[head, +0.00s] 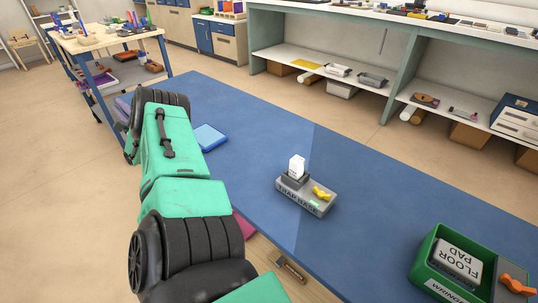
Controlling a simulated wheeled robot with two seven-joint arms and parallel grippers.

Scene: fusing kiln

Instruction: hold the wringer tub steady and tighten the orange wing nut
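The green wringer tub (426,262) sits on the blue table at the bottom right. A grey block marked FLOOR PAD (458,263) lies in it. The orange wing nut (518,285) is on a grey part at the tub's right side, near the picture's edge. My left arm, green and black, reaches up the left side of the picture, well apart from the tub. Its gripper fingers cannot be made out, so I cannot tell whether they are open or shut. My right gripper is not in view.
A grey block with a white piece and yellow part (321,193) stands mid-table. A light-blue pad (209,137) lies near my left arm. The blue tabletop (365,240) is clear between the grey block and the tub. Shelves (420,60) stand beyond the table.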

